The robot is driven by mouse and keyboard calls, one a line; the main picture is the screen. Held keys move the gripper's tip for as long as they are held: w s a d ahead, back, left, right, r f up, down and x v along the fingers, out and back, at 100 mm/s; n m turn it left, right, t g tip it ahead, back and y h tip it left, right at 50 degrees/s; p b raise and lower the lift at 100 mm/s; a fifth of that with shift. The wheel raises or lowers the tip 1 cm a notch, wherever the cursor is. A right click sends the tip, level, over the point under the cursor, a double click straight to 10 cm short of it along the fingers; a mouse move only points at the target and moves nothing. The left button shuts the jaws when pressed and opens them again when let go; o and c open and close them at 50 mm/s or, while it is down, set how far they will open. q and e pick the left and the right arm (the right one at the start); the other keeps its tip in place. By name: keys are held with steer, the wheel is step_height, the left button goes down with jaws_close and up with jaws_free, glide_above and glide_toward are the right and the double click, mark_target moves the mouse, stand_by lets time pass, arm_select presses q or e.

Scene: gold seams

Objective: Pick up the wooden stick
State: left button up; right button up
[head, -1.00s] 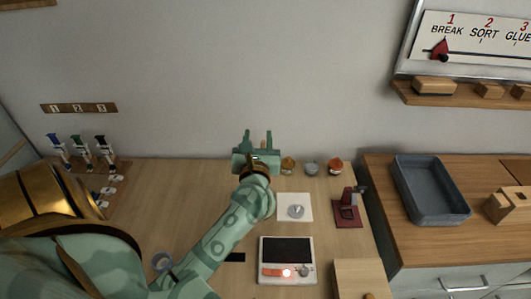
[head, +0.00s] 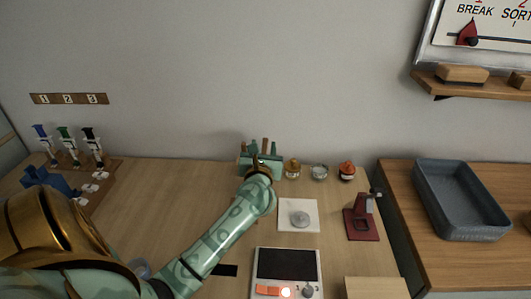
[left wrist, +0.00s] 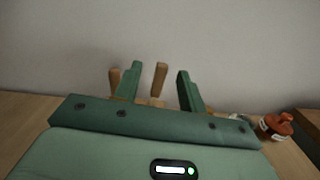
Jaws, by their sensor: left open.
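A wooden stick (head: 264,145) stands upright near the back edge of the table, its top showing above my left gripper (head: 263,148). In the left wrist view the wooden stick (left wrist: 159,78) rises between the two green fingers of my left gripper (left wrist: 160,88). The fingers are open, with gaps showing on both sides of the stick. A second wooden piece (left wrist: 113,80) stands just outside the left finger. The lower parts of both pieces, and whatever holds them, are hidden behind the gripper. My right gripper is not in view.
Small jars (head: 293,169) stand right of the gripper, one with an orange top (head: 347,170). A white pad (head: 284,215), a dark red stand (head: 361,220) and a scale-like device (head: 287,265) lie nearer. Pipettes (head: 67,146) stand at left. The wall is close behind.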

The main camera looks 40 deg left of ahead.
mark_target(265, 142)
arm_select(q)
steer(key=x, duration=0.2)
steer(key=b+x, duration=0.1)
steer(key=x, duration=0.1)
steer(key=b+x, duration=0.1)
steer(key=x, duration=0.1)
steer(key=shift+w+d+f, duration=0.1)
steer(key=shift+w+f, duration=0.1)
steer(key=shift+f, duration=0.1)
steer(key=shift+r, duration=0.1)
steer(key=shift+c, duration=0.7)
jaws_close()
